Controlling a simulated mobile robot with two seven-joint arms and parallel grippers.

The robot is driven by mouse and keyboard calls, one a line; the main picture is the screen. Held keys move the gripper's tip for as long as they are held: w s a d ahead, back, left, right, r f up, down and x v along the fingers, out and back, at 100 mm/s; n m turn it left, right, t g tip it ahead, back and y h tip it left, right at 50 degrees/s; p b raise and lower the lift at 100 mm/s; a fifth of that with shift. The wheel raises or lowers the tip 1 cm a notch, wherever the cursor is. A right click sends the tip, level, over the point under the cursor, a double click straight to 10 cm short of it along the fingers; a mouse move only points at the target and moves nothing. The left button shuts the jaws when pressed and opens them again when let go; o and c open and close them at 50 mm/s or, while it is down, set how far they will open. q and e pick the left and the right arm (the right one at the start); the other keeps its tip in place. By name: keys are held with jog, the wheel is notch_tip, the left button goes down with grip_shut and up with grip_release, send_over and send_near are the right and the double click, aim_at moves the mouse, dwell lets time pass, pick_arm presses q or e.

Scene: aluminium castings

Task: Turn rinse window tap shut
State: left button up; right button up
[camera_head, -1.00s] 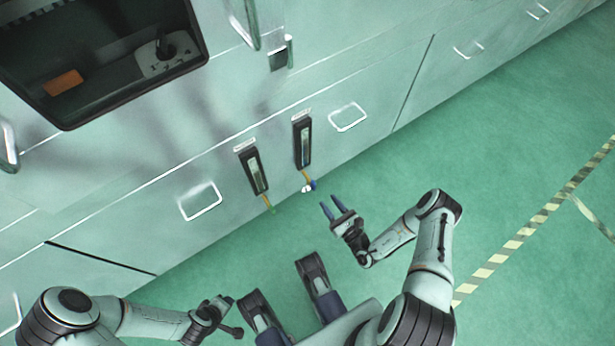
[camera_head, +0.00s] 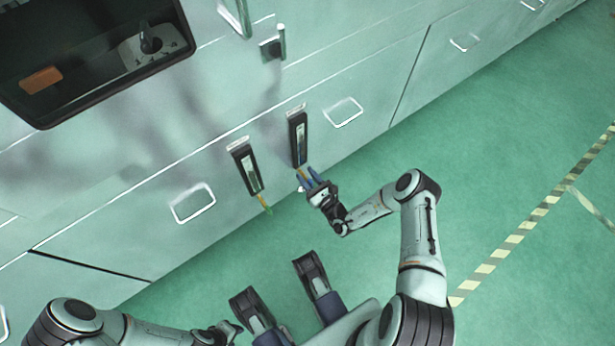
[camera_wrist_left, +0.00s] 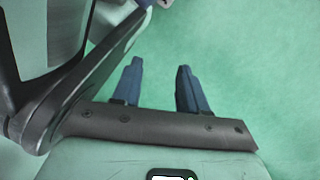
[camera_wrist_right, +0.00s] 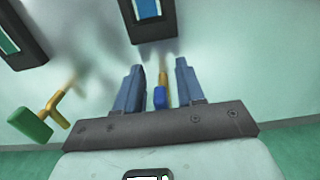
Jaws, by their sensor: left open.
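Two dark sight windows with unreadable labels hang on the pale green wall, the left one (camera_head: 246,168) and the right one (camera_head: 298,138). In the right wrist view, the window with blue behind its glass (camera_wrist_right: 149,12) has a brass tap with a blue handle (camera_wrist_right: 160,97) below it. My right gripper (camera_head: 308,178) is open, its fingers on either side of the blue handle with gaps visible. The other tap's green handle (camera_wrist_right: 31,129) is turned out sideways, left of the fingers. My left gripper (camera_wrist_left: 160,75) is open and empty over the floor, far from the taps.
A dark recess (camera_head: 90,60) with an orange block (camera_head: 41,79) is at upper left. A latch (camera_head: 271,48) and handle frames (camera_head: 343,112) stand on the wall. The green floor (camera_head: 470,190) is clear up to the striped line (camera_head: 530,230).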

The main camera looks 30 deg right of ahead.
grip_shut()
pick_arm(q)
jog(key=shift+w+r, duration=0.1)
jog(key=shift+w, duration=0.05)
pick_arm(e)
jog(key=shift+d+m, duration=0.1)
jog(key=shift+m, duration=0.2)
jog(key=m, duration=0.3)
jog(key=d+f+m, duration=0.1)
jog(key=m, duration=0.3)
jog(key=d+m, duration=0.1)
jog(key=m, duration=0.2)
jog(key=shift+f+m, duration=0.2)
jog(key=shift+m, duration=0.2)
pick_arm(q)
jog(key=shift+s+a+f+g+b, duration=0.1)
jog(key=shift+s+f+g+b, duration=0.15)
jog(key=shift+s, duration=0.3)
jog(key=shift+s+f+g+b, duration=0.15)
jog(key=shift+s+f+b, duration=0.15)
jog(key=shift+s, duration=0.2)
pick_arm(e)
jog(key=shift+f+m, duration=0.25)
jog(key=shift+m, duration=1)
jog(key=shift+f+m, duration=0.25)
jog(key=shift+m, duration=1)
